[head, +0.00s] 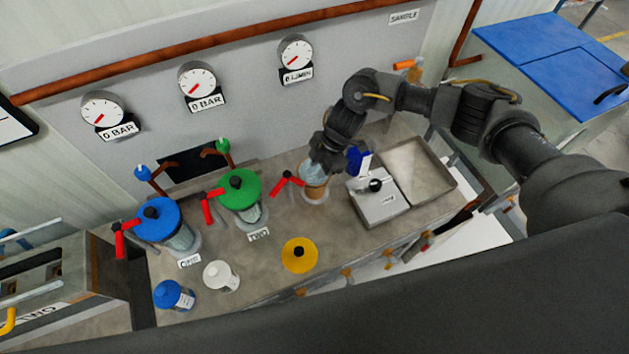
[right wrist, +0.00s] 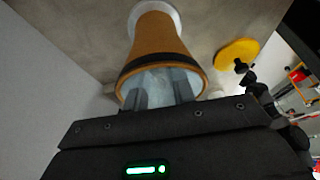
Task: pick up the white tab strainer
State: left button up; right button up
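My right gripper (head: 318,160) points down into the open mouth of an amber-brown cup-shaped housing (head: 315,191). In the right wrist view this housing (right wrist: 158,45) fills the upper middle. The gripper's two dark fingers (right wrist: 156,92) reach into its mouth, apart, with pale bluish, see-through material showing around and between them. I cannot tell whether that pale material is a strainer, and I make out no white tab in the mouth. A small white upright piece (head: 365,164) stands beside a blue part (head: 354,158) right of the gripper; I cannot tell what it is. My left gripper is not in view.
A yellow lid (head: 299,256) lies on the bench in front. Blue-lidded (head: 157,219) and green-lidded (head: 240,190) housings with red handles stand left. Blue (head: 172,295) and white (head: 221,277) containers stand front left.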

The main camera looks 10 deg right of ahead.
jog(key=shift+f, duration=0.1)
jog(key=shift+c, duration=0.4)
jog(key=c, duration=0.5)
grip_shut()
jog(key=shift+r, duration=0.2)
